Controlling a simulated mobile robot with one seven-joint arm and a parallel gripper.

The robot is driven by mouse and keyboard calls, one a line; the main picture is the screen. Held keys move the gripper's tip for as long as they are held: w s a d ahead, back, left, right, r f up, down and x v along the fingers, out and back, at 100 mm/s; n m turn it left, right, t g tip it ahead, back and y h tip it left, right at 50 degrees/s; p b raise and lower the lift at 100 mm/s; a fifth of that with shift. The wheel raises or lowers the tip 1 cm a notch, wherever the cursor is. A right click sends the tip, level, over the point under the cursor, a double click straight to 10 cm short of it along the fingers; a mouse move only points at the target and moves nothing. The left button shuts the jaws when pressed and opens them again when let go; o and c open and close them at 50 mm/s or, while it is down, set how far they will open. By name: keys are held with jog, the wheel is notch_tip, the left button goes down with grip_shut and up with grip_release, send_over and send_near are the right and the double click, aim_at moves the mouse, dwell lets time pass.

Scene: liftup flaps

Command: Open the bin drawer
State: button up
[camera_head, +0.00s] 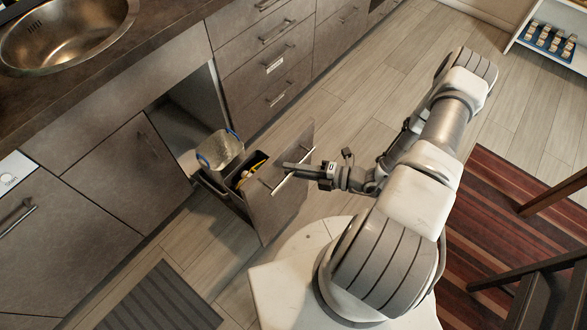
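The bin drawer (268,211) stands pulled out of the dark cabinet, left of the picture's middle. Its front panel is grey-brown with a slim, pale bar handle (277,186) on the outer face.
A countertop with a round sink (70,35) runs above the cabinets. Closed drawers (270,65) stand beside the opening. A grey mat (160,300) lies on the floor at lower left. A striped rug (490,220) and dark wooden furniture (545,285) are at right.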

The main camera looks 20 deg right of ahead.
jog(key=shift+d, duration=0.1)
jog(key=p+v, duration=0.1)
jog(key=v, duration=1.6)
jog(key=shift+r, duration=0.15)
